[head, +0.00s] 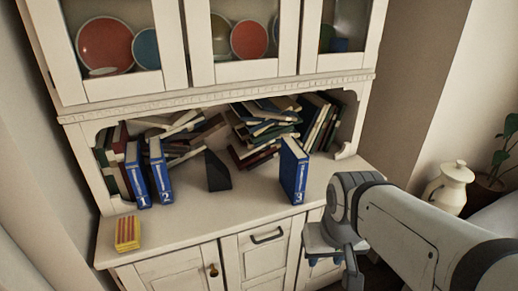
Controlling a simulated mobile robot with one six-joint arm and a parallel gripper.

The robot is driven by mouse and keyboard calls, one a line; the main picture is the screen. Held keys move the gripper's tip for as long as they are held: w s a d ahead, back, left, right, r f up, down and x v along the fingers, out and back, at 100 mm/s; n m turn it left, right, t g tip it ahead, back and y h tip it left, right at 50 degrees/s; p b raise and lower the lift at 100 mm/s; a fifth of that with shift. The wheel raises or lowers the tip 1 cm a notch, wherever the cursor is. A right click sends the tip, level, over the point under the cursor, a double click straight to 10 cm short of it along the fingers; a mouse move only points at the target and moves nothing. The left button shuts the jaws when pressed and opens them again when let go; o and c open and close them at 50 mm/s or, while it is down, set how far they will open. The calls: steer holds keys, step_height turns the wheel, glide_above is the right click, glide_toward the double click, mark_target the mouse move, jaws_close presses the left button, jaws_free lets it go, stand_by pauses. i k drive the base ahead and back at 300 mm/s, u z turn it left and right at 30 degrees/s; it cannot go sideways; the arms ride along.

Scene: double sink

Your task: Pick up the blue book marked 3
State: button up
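The blue book marked 3 (294,171) stands upright on the cabinet's counter, right of centre, its numbered spine facing forward. It stands apart from the other numbered books. My gripper (327,260) is in front of the counter's edge, lower and to the right of book 3, and does not touch it. Its fingers point downward and are partly hidden, so I cannot tell how far apart they are. I see nothing held in it.
Blue books marked 1 (137,175) and 2 (160,171) stand at the left. A black bookend (217,171) stands between them and book 3. Jumbled books (262,130) fill the shelf behind. A yellow-red box (127,233) sits front left. The counter (235,213) is clear in front.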

mark_target(294, 163)
steer(key=z, duration=0.05)
steer(key=i, duration=1)
steer(key=u, duration=0.05)
